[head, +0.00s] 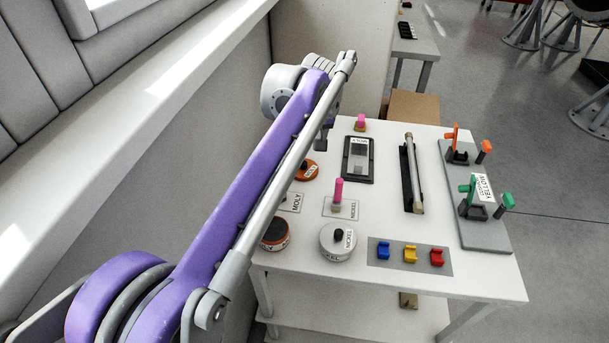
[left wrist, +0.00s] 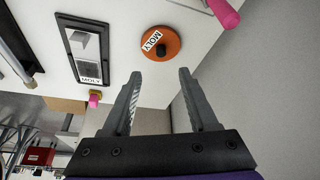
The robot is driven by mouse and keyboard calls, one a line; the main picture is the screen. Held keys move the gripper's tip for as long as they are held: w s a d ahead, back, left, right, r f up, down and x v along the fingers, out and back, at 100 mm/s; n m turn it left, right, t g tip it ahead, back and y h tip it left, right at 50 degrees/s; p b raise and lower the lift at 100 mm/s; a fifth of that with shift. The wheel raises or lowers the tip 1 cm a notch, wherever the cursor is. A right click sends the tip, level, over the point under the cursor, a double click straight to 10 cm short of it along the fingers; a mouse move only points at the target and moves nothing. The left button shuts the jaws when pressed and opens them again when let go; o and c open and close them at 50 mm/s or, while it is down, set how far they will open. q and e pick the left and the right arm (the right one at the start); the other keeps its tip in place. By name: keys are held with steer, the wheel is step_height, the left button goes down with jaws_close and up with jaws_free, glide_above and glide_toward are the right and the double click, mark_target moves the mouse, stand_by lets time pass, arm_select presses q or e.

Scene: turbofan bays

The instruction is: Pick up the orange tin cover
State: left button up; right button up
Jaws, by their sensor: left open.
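The orange tin cover (left wrist: 166,38), a round disc with a black knob and a white MOLY label, lies flat on the white table in the left wrist view. In the head view the cover (head: 310,171) is partly hidden behind my left arm. My left gripper (left wrist: 160,74) is open and empty, its two fingers pointing toward the cover, which shows just beyond the fingertips. In the head view the gripper (head: 322,140) is mostly hidden by the arm, above the table's far left part. An orange-rimmed tin with a dark top (head: 275,236) stands nearer on the table.
A grey NICKEL tin with a black knob (head: 338,243) and an upright pink peg (head: 339,192) stand near the cover. A black-framed MOLY holder (head: 358,160) lies beyond. Blue, yellow and red blocks sit at the front. A wall (head: 180,155) runs close along the left.

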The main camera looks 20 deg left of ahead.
arm_select(q)
steer(key=b, duration=0.1)
glide_above(304, 162)
steer(key=s+d, duration=0.2)
steer(key=f, duration=0.5)
steer(key=shift+w+a+f, duration=0.15)
steer(key=shift+a, duration=0.1)
steer(key=b+x, duration=0.1)
steer(key=x, duration=0.4)
steer(key=shift+a+f, duration=0.1)
steer(key=shift+f, duration=0.05)
jaws_close()
